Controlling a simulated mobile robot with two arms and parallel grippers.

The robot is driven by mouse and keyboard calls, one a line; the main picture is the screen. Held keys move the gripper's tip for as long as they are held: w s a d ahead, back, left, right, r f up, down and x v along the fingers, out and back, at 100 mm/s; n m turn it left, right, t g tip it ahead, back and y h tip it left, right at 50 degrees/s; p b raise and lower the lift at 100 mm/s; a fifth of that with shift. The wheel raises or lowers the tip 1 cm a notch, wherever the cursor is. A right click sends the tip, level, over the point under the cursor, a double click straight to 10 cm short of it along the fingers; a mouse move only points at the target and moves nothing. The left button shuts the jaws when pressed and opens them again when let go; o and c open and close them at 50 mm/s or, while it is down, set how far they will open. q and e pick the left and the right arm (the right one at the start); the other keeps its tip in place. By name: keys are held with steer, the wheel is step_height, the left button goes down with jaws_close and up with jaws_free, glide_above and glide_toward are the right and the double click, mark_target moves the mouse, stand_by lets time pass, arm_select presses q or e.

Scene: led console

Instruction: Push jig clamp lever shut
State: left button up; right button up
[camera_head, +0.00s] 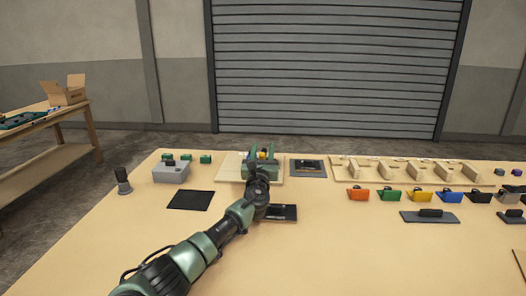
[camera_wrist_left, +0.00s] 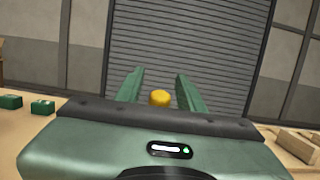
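My left gripper (camera_head: 262,152) is open, its two green fingers pointing away from me over a pale wooden board (camera_head: 231,166) at the table's far middle. In the left wrist view the fingers (camera_wrist_left: 159,78) stand apart. A rounded yellow knob (camera_wrist_left: 160,98) shows between them; it also appears in the head view (camera_head: 262,155). It looks like the end of the jig's clamp lever. The gripper body hides the rest of the lever and clamp, so its angle and any contact cannot be told. My right gripper is not in view.
A grey box (camera_head: 171,174) and dark mat (camera_head: 189,200) lie left of the board. A dark plate (camera_head: 308,169) and a wooden slotted rack (camera_head: 400,178) lie right. Several coloured blocks, including an orange one (camera_head: 358,194), line the rack's front. The front table is mostly clear.

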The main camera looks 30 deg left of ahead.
mark_target(262, 156)
arm_select(q)
steer(key=shift+s+d+p, duration=0.15)
steer(key=shift+s+p, duration=0.15)
steer(key=shift+p, duration=0.2)
steer(key=p+v, duration=0.3)
steer(key=v, duration=0.3)
steer(key=shift+s+p, duration=0.1)
steer(key=shift+p, duration=0.3)
steer(key=shift+s+d+f, duration=0.15)
steer(key=shift+s+f, duration=0.1)
steer(key=shift+s, duration=0.2)
steer(key=shift+c, duration=0.3)
